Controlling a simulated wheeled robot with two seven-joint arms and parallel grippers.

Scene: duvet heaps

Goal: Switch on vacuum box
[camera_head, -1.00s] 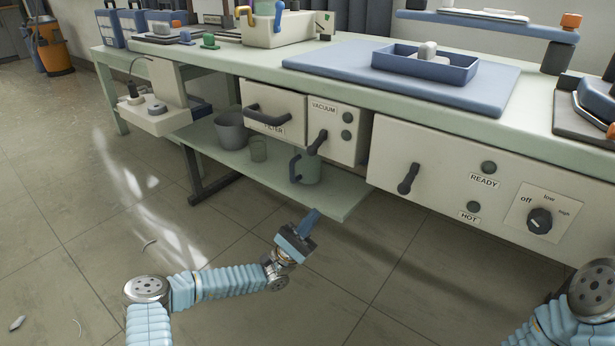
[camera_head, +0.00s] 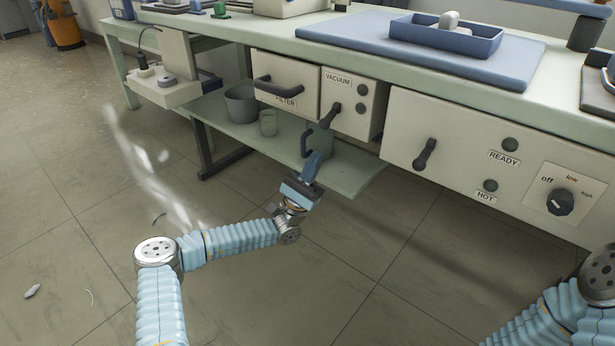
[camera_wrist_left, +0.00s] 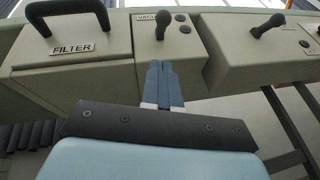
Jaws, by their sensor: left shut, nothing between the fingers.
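The vacuum box (camera_head: 350,108) is a cream box labelled VACUUM under the bench top. Its dark lever (camera_head: 331,115) sticks out and slants down on its front face. Two dark round lamps sit to the right of the lever. In the left wrist view, the vacuum box (camera_wrist_left: 178,55) is straight ahead, with its lever (camera_wrist_left: 161,24) above my fingertips. My left gripper (camera_head: 312,165) is shut and empty, below and in front of the box, apart from the lever. It also shows in the left wrist view (camera_wrist_left: 161,68). My right gripper is out of view; only part of my right arm shows.
The FILTER box (camera_head: 284,84) with a dark handle adjoins on the left. A panel (camera_head: 480,160) with another lever, READY and HOT lamps and a dial (camera_head: 560,201) is on the right. A lower shelf (camera_head: 345,172) holds a mug, a glass and a bucket. Open floor lies in front.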

